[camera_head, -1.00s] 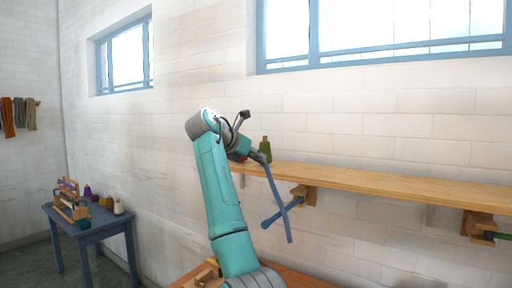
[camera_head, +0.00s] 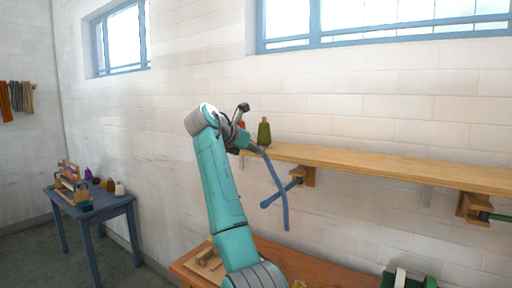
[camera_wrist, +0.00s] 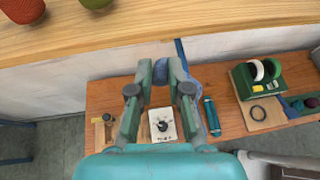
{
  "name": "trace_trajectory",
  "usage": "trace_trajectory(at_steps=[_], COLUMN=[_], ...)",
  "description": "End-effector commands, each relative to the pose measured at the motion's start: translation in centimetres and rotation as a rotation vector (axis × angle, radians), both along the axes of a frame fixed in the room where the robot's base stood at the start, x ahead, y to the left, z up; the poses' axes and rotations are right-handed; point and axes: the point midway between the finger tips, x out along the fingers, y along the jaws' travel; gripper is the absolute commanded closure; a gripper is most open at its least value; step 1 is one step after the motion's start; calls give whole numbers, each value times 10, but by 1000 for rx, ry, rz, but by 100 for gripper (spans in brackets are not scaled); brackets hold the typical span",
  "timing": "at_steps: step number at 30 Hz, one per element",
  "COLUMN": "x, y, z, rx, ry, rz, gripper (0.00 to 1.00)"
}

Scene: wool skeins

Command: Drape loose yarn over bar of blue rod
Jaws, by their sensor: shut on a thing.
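A blue rod (camera_head: 270,200) sticks out from a wooden block below the wall shelf, with a knob at its free end. My gripper (camera_head: 257,150) is shut on the top of a loose blue yarn (camera_head: 286,218), which hangs in a long strand. In the head view the strand crosses the rod's line; I cannot tell whether they touch. In the wrist view my gripper (camera_wrist: 160,72) pinches a blue-grey lump of yarn (camera_wrist: 160,64), and more of it hangs beside the right finger. Part of the blue rod (camera_wrist: 180,48) shows just beyond the fingertips.
The wooden shelf (camera_head: 385,168) runs along the wall with a green cone (camera_head: 264,132) near my gripper. Another block (camera_head: 474,207) with a green rod is farther right. A wooden bench (camera_wrist: 105,95) lies below. A blue table (camera_head: 100,212) stands left.

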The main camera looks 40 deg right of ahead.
Motion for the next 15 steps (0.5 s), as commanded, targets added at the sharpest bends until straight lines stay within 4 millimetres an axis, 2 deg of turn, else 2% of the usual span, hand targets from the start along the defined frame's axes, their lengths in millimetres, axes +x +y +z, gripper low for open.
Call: trace_trajectory(at_steps=[15], x=[9], y=[4], z=[-61], rx=[0], ry=[3], rz=[1], gripper=[99])
